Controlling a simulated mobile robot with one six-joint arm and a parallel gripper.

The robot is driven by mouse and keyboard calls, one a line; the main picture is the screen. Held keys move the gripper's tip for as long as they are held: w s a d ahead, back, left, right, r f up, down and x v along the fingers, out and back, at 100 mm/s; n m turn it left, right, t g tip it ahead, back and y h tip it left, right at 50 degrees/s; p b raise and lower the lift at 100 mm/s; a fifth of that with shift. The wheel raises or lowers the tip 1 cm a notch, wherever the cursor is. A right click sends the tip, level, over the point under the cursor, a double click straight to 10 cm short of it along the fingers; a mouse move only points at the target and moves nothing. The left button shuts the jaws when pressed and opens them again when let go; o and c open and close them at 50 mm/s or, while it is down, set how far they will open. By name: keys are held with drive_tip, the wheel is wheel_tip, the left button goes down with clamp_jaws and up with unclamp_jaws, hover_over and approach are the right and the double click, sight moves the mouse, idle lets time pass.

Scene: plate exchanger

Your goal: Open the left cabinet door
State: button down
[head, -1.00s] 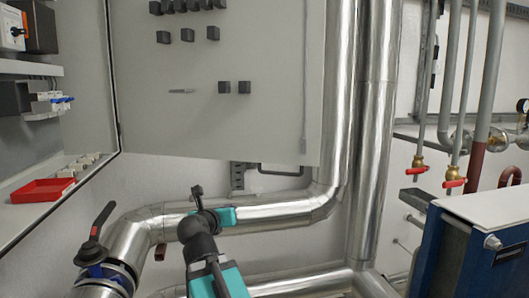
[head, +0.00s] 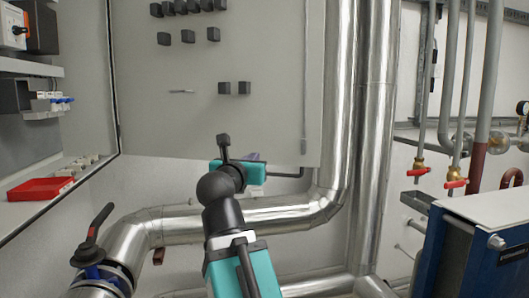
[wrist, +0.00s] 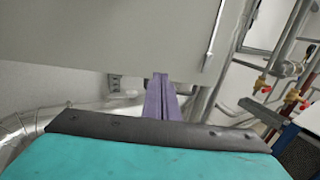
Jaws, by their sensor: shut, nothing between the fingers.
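A large grey cabinet door panel (head: 215,120) with dark knobs fills the upper middle of the head view. Its left edge meets the dark frame of the cabinet, whose interior shows at left. The panel's lower edge also shows in the wrist view (wrist: 110,45). My gripper (head: 252,157) is at the panel's lower edge in the head view, mostly hidden behind my teal wrist. In the wrist view its purple fingers (wrist: 160,98) are together and empty, with tips overlapping the panel's lower edge. I cannot tell whether they touch it. A dark bar (head: 287,176) shows just below the panel, partly hidden.
Shiny pipes (head: 370,120) run vertically right of the panel and bend below it. A black-handled valve (head: 95,230) is at lower left. A red tray (head: 42,189) lies in the cabinet interior. A blue plate unit (head: 465,262) stands at lower right.

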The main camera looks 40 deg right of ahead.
drive_tip(key=shift+w, duration=0.1)
idle(0.3)
drive_tip(key=p, duration=1.3)
approach(266, 147)
drive_tip(key=x, duration=0.3)
drive_tip(key=shift+x, duration=1.75)
